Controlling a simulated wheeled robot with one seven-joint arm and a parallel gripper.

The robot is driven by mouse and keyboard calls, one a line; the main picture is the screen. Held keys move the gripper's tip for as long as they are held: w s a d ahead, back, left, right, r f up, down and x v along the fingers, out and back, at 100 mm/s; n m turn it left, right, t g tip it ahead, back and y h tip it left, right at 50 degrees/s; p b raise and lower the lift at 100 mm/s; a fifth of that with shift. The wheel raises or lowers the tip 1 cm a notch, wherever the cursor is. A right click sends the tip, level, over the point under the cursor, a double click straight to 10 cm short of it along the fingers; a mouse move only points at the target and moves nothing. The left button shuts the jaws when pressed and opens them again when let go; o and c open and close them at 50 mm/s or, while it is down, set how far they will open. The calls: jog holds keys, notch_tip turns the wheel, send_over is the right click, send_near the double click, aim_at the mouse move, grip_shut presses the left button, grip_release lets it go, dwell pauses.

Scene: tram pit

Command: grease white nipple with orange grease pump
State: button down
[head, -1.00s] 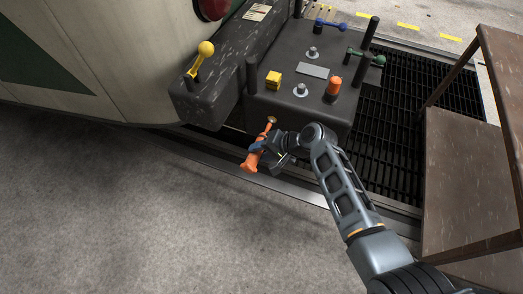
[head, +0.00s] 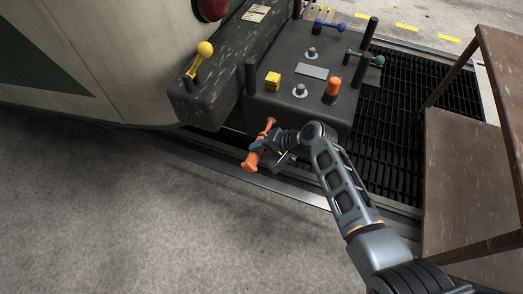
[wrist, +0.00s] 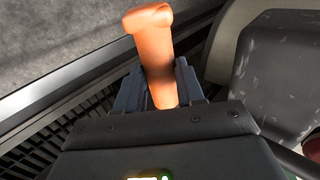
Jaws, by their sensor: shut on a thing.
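My gripper (head: 268,146) is shut on the orange grease pump (head: 252,160). The pump is tilted, its thick end low and its thin tip up towards the dark block (head: 262,110). In the wrist view the pump (wrist: 155,55) stands between the two jaws. Two metal nipples show on the block's top: one nearer (head: 299,90) on a pale round base, one farther (head: 311,52). I cannot tell for sure which is the white one. The pump tip is in front of and below the block's near edge, apart from both nipples.
Yellow (head: 204,50), green (head: 376,58) and blue (head: 320,23) levers are nearby. A brown stand (head: 465,185) and a grating (head: 395,120) lie right.

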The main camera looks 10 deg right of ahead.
jog(key=shift+w+d+r, duration=0.1)
jog(key=shift+w, duration=0.1)
dwell(0.3)
jog(key=shift+s+a+p, duration=0.4)
jog(key=shift+s, duration=0.1)
jog(key=shift+s+a+r+p, duration=0.1)
jog(key=shift+s+a+p, duration=0.55)
jog(key=shift+s, duration=0.2)
jog(key=shift+s+a+p, duration=0.65)
jog(key=shift+s+a, duration=0.1)
jog(key=shift+s, duration=0.25)
jog(key=shift+s+a+p, duration=0.65)
jog(key=shift+s+a, duration=0.05)
jog(key=shift+s, duration=0.3)
